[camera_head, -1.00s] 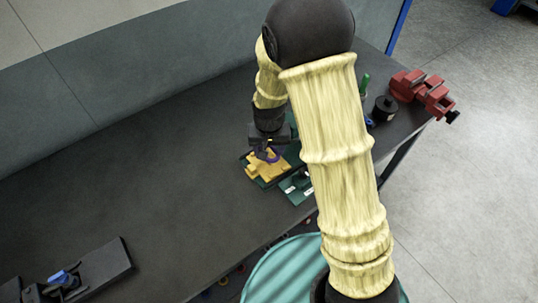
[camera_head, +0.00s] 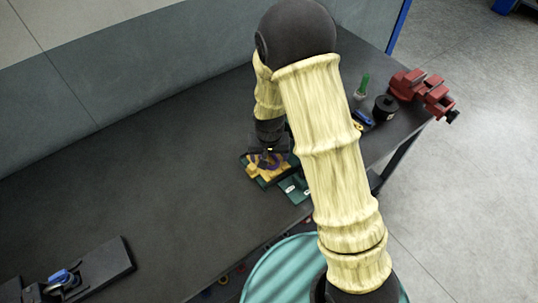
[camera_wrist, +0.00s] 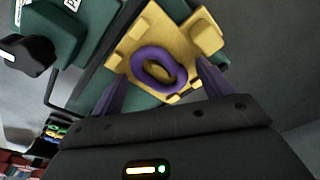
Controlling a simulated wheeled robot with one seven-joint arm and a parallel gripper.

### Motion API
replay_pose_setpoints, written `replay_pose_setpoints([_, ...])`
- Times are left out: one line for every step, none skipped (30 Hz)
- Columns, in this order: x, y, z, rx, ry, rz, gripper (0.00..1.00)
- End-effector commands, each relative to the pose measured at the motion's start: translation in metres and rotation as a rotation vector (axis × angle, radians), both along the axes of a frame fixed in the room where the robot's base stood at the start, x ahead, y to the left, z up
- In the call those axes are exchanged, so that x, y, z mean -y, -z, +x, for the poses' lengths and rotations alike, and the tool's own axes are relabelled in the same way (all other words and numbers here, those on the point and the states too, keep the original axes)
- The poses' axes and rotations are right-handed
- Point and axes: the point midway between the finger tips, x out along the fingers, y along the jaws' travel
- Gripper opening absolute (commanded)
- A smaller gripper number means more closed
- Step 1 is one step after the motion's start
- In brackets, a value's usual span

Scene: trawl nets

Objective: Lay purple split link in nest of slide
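The purple split link (camera_wrist: 141,71) is a ring lying on the yellow slide (camera_wrist: 120,50) in the wrist view. It looks flat, around the slide's middle; whether it is fully seated in the nest I cannot tell. My gripper (camera_wrist: 163,70) is open, with one finger on each side of the link and a visible gap to it on both sides. In the head view the slide (camera_head: 252,173) shows under my gripper (camera_head: 266,160), which hides most of the link.
The slide sits on a dark green base. A green fixture (camera_head: 295,188) stands beside it. A red vise (camera_head: 422,92), a black cylinder (camera_head: 385,108) and a green upright item (camera_head: 363,85) are at the right end of the bench. A black stand (camera_head: 90,275) lies front left. The bench's middle is clear.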

Motion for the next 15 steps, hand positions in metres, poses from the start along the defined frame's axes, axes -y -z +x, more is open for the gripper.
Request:
replay_pose_setpoints([0.0,0.0,0.0,0.0,0.0,0.0,0.79])
replay_pose_setpoints([0.0,0.0,0.0,0.0,0.0,0.0,0.79])
replay_pose_setpoints([0.0,0.0,0.0,0.0,0.0,0.0,0.79])
replay_pose_setpoints([0.0,0.0,0.0,0.0,0.0,0.0,0.79])
replay_pose_setpoints([0.0,-0.001,0.0,0.0,0.0,0.0,0.79])
replay_pose_setpoints([0.0,-0.001,0.0,0.0,0.0,0.0,0.79])
replay_pose_setpoints([0.0,-0.002,0.0,0.0,0.0,0.0,0.79])
replay_pose_setpoints([0.0,-0.004,0.0,0.001,0.0,0.0,0.79])
replay_pose_setpoints([0.0,-0.005,0.0,0.002,0.0,0.001,0.79])
replay_pose_setpoints([0.0,-0.007,0.0,0.002,-0.001,0.001,0.79])
replay_pose_setpoints([-0.001,-0.01,0.0,0.003,-0.001,0.001,0.79])
replay_pose_setpoints([-0.001,-0.014,-0.001,0.003,-0.001,0.001,0.79])
replay_pose_setpoints([-0.001,-0.018,-0.001,0.004,-0.001,0.001,0.79])
replay_pose_setpoints([-0.001,-0.022,-0.001,0.005,-0.002,0.002,0.79])
replay_pose_setpoints([-0.001,-0.027,-0.002,0.004,-0.002,0.002,0.79])
